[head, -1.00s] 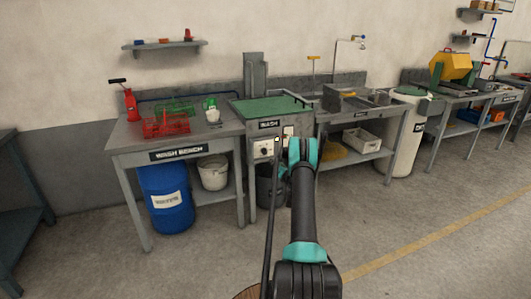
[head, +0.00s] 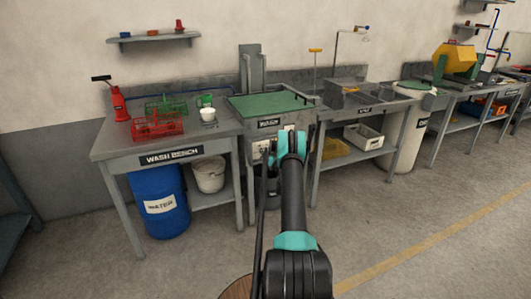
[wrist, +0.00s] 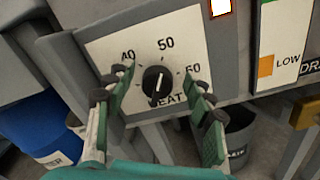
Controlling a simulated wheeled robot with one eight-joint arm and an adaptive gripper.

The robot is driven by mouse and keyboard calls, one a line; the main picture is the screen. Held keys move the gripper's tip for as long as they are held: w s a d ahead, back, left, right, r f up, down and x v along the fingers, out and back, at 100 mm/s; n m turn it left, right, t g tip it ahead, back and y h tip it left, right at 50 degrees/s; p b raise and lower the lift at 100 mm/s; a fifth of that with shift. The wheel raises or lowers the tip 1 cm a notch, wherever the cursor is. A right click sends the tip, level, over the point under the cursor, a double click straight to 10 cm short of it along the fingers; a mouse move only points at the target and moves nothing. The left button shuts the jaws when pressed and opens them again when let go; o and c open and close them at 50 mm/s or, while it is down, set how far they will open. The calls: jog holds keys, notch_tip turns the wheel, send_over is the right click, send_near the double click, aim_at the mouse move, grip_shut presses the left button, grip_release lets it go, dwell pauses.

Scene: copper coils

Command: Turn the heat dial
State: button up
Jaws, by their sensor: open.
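The heat dial (wrist: 157,82) is a round black knob with a white pointer line on a white panel (wrist: 190,42) marked 40, 50 and 60. The pointer line stands near upright, tilted slightly. My gripper (wrist: 157,108) is open in the wrist view, its two green-padded fingers on either side of the dial in the picture. I cannot tell whether the fingers touch it. In the head view my gripper (head: 291,140) is in front of the wash unit (head: 265,106) and hides most of its panel and the dial.
The wash bench (head: 172,152) stands to the left, with a red basket (head: 157,126) on top and a blue barrel (head: 159,201) below. A sink bench (head: 355,100) stands to the right. A red-orange light and a LOW gauge (wrist: 285,45) are beside the dial panel. Open floor lies in front.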

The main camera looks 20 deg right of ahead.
jog(key=shift+c, duration=0.5)
jog(key=c, duration=1.1)
jog(key=shift+o, duration=0.2)
jog(key=shift+n, duration=0.4)
jog(key=n, duration=0.7)
jog(key=a+f+n, duration=0.1)
jog(key=n, duration=0.7)
jog(key=a+n, duration=0.1)
jog(key=n, duration=0.7)
jog(key=shift+s+a+f, duration=0.1)
jog(key=shift+f, duration=0.05)
